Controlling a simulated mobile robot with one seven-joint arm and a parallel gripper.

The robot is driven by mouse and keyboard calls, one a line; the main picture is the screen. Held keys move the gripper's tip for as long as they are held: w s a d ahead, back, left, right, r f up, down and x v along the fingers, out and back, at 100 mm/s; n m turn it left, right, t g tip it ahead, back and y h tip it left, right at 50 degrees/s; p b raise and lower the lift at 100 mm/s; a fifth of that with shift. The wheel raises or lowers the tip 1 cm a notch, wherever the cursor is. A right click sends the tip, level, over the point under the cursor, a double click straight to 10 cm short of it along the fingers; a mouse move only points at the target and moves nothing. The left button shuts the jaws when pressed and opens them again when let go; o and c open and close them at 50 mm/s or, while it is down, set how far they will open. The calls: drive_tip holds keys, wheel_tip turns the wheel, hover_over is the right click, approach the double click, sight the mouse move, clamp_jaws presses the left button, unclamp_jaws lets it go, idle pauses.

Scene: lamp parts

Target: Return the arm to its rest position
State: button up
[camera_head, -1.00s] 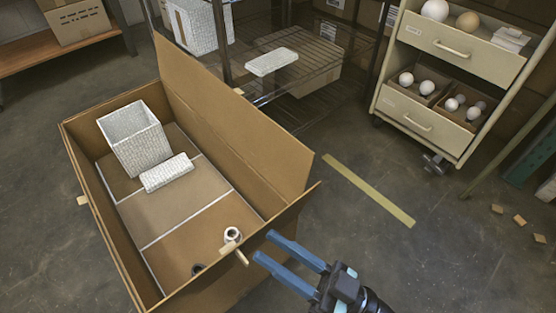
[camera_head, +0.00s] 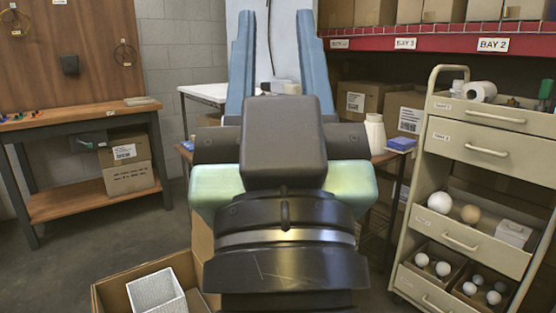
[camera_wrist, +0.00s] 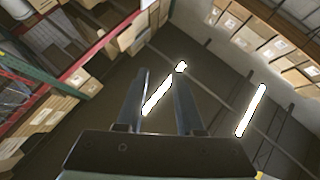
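My gripper (camera_head: 275,18) stands raised close in front of the head camera, its two blue fingers pointing up and spread apart. Nothing is held between them. In the wrist view, the gripper (camera_wrist: 162,78) also shows its fingers apart and empty, pointing toward the ceiling with its bright light strips. My wrist covers much of the middle of the head view. The open cardboard box (camera_head: 112,290) is at the bottom left, partly cut off, with a white square textured container (camera_head: 157,292) in it.
A drawer cart (camera_head: 470,140) with white balls in its drawers stands at right. A workbench (camera_head: 70,120) with cardboard boxes (camera_head: 125,165) below is at left. A red-edged shelf (camera_head: 430,45) is at back right. Grey floor is clear between bench and box.

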wheel_tip(320, 180, up, 40)
drive_tip(key=s+t+h+p, duration=0.1)
drive_tip(key=s+p, duration=0.1)
drive_tip(key=p, duration=3.5)
drive_tip(key=shift+r+m+p, duration=0.25)
drive_tip(key=shift+m+p, duration=0.05)
drive_tip(key=shift+m, duration=0.1)
drive_tip(key=shift+s, duration=0.1)
